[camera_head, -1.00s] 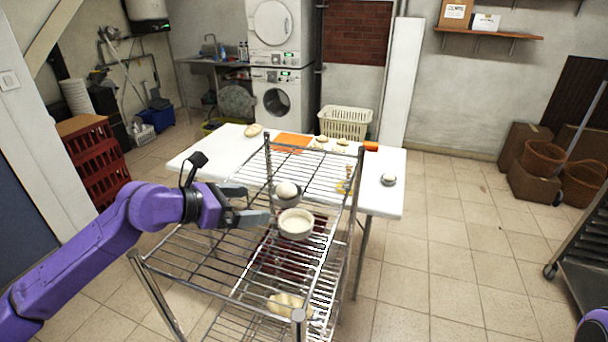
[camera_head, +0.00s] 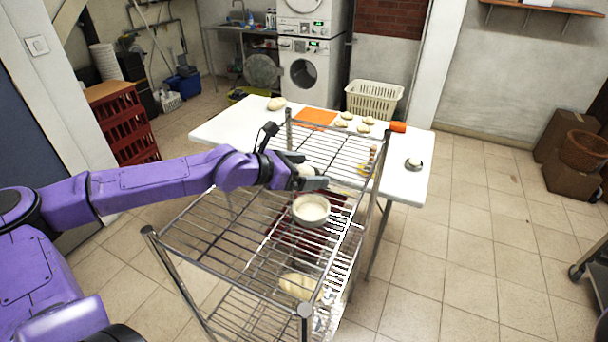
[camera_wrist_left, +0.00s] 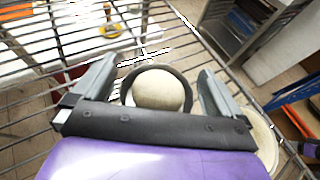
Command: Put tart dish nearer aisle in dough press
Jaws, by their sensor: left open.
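A round dark-rimmed dish with a pale dough ball (camera_wrist_left: 160,90) sits on the wire rack; in the head view the ball (camera_head: 306,169) is partly hidden by my left gripper (camera_head: 312,172). In the left wrist view my left gripper (camera_wrist_left: 158,78) is open, with one finger on each side of this dish. A second dish, white with pale filling (camera_head: 311,211), stands just in front of it on the same rack; its edge shows in the left wrist view (camera_wrist_left: 264,142). I cannot make out a dough press.
The wire rack (camera_head: 190,222) has upright corner posts and a lower shelf with pale dough (camera_head: 298,284).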

